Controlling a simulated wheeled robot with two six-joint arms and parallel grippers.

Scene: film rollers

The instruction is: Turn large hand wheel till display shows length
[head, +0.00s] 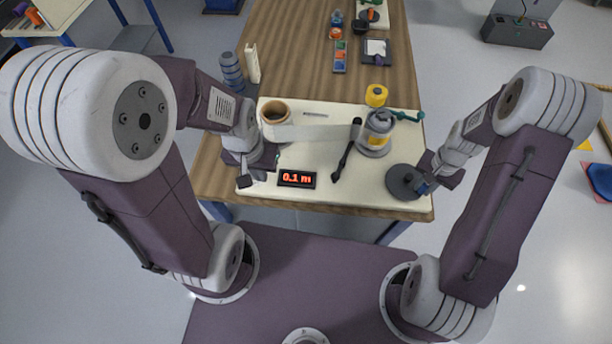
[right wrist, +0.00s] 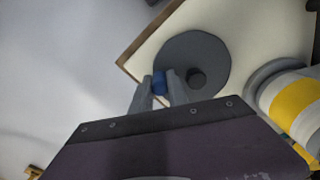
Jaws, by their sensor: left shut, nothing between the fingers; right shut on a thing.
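The large hand wheel (head: 403,181) is a dark grey disc at the front right of the white board. In the right wrist view the wheel (right wrist: 204,62) shows a dark hub and a blue knob (right wrist: 160,83) near its rim. My right gripper (right wrist: 161,90) is shut on the blue knob; it also shows in the head view (head: 425,186). The display (head: 297,179) reads 0.1 m in red. My left gripper (head: 246,181) is shut and empty at the board's left edge, left of the display.
On the board (head: 300,156) stand a brown-topped roll (head: 275,112), a black lever (head: 344,160) and a grey and yellow roller (head: 378,128). A yellow piece (head: 376,95) and a green crank (head: 405,117) are behind. Small items lie farther back on the wooden table (head: 290,50).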

